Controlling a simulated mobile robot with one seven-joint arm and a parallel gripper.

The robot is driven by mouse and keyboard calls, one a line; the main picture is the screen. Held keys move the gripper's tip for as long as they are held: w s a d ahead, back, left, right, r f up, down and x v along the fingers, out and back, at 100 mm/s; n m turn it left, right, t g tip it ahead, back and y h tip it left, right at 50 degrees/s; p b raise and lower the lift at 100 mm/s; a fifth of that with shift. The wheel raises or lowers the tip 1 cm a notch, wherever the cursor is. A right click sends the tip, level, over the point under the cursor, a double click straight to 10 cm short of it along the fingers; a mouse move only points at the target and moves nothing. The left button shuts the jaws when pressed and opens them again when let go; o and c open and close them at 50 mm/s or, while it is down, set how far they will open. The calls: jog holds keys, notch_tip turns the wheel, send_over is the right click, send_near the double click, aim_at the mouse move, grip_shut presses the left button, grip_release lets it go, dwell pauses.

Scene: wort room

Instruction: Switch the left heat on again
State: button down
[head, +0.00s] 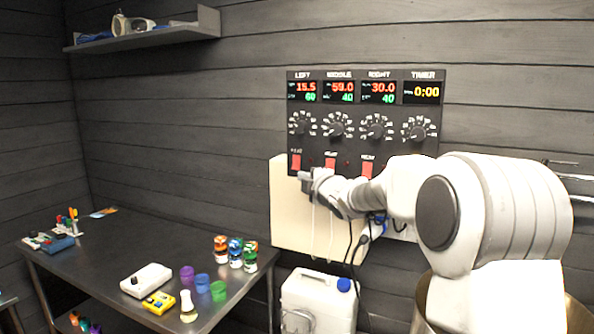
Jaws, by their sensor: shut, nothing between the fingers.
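The black control panel (362,122) hangs on the wall with columns labelled LEFT, MIDDLE, RIGHT and TIMER. The left display (303,91) reads 15.5 in red over 60 in green. The left knob (301,123) sits below it. The left red heat switch (295,162) is at the panel's lower left; whether it is on or off is too small to tell. My gripper (304,176) is shut and empty, just below and right of that switch. I cannot tell whether it touches the panel. My arm hides the panel's lower right part.
The middle switch (330,165) and right switch (367,170) are close beside my gripper. Cables hang below. A white canister (318,303) stands under the panel. A metal table (100,250) at left holds jars and small devices. A shelf (150,37) is at upper left.

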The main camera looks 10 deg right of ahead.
jog(key=p, duration=0.3)
send_near(294, 168)
jog(key=w+a, duration=0.3)
jog(key=a, duration=0.1)
jog(key=shift+w+d+p, duration=0.75)
jog(key=shift+p, duration=0.1)
jog(key=shift+w+d+f+p, duration=0.25)
jog(key=shift+w+d+p, duration=0.25)
jog(key=shift+w, duration=0.25)
jog(key=shift+w+d+f+b, duration=0.15)
jog(key=shift+f+b, duration=0.25)
jog(key=shift+b, duration=0.75)
jog(key=shift+r, duration=0.3)
